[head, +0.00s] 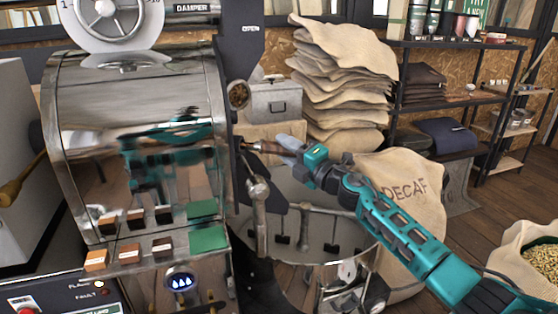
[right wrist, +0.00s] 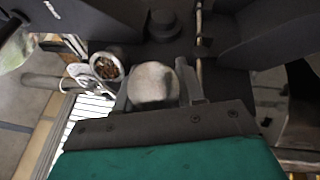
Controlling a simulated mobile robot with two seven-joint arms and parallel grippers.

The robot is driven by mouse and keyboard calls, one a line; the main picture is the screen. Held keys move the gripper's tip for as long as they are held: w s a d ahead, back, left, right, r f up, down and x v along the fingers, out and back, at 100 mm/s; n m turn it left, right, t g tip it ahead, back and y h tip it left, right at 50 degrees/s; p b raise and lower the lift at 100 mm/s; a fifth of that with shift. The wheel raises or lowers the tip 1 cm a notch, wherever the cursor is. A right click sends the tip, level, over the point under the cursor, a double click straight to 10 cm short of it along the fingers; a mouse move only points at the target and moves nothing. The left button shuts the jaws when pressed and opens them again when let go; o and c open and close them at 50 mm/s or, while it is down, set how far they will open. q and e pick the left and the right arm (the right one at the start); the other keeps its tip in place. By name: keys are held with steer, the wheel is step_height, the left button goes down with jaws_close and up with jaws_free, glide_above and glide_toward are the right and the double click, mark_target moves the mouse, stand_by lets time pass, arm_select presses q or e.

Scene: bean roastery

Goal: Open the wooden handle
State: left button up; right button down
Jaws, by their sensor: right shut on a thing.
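The brown wooden handle (head: 268,147) sticks out to the right from the dark front plate of the steel roaster (head: 150,100). My right gripper (head: 284,149) reaches it from the right and is shut on it, hiding part of it. In the right wrist view, a pale rounded end (right wrist: 153,84), apparently the handle's, sits between the fingers of my right gripper (right wrist: 160,92). My left gripper is not in view.
A round cooling tray (head: 315,225) with stirring arms lies below my right arm. A DECAF sack (head: 408,195) stands behind it. A metal post (head: 260,215) rises beside the tray. A small round bean-filled port (head: 238,94) sits above the handle.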

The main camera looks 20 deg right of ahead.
steer(key=s+d, duration=0.3)
steer(key=d, duration=0.2)
steer(key=shift+d, duration=0.15)
steer(key=c, duration=0.8)
jaws_free()
steer(key=shift+s, duration=0.1)
steer(key=shift+b+v, duration=0.65)
steer(key=shift+v, duration=5.85)
